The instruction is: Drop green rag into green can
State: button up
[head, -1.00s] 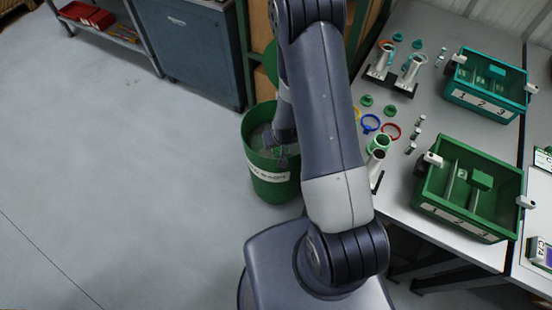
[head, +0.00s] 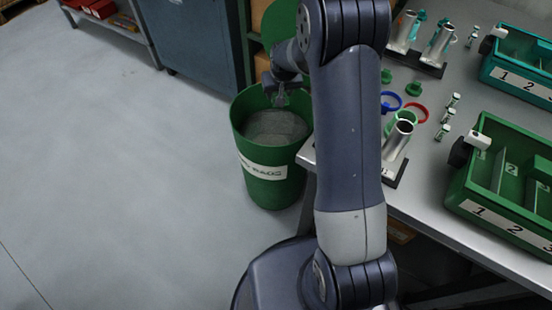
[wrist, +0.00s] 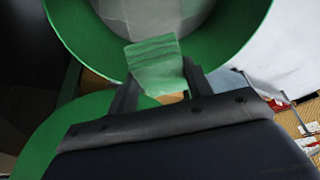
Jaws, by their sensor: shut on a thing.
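The green can (head: 240,140) stands on the floor left of the workbench, open at the top, with a white label on its front and a grey inside. My gripper (head: 280,100) is at the can's back rim in the head view, fingers pointing down. In the wrist view, my gripper (wrist: 160,85) is shut on the green rag (wrist: 152,62), a small pale green cloth. The rag overlaps the can's green rim (wrist: 235,45) and part of its opening there. Its height above the can is hard to tell.
The can's round green lid (head: 279,22) stands open behind it. The workbench (head: 425,175) on the right carries a green bin (head: 500,225), a teal bin (head: 520,88), metal tubes and coloured rings. A blue cabinet (head: 202,45) stands behind. The floor at left is clear.

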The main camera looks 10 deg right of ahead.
jog(key=shift+w+d, duration=0.1)
jog(key=shift+w, duration=0.05)
notch_tip(320, 180, down, 6)
jog(key=b, duration=0.4)
jog(key=shift+r, duration=0.1)
jog(key=o, duration=1)
jog(key=p+v, duration=0.2)
jog(key=v, duration=0.8)
jog(key=shift+r, duration=0.4)
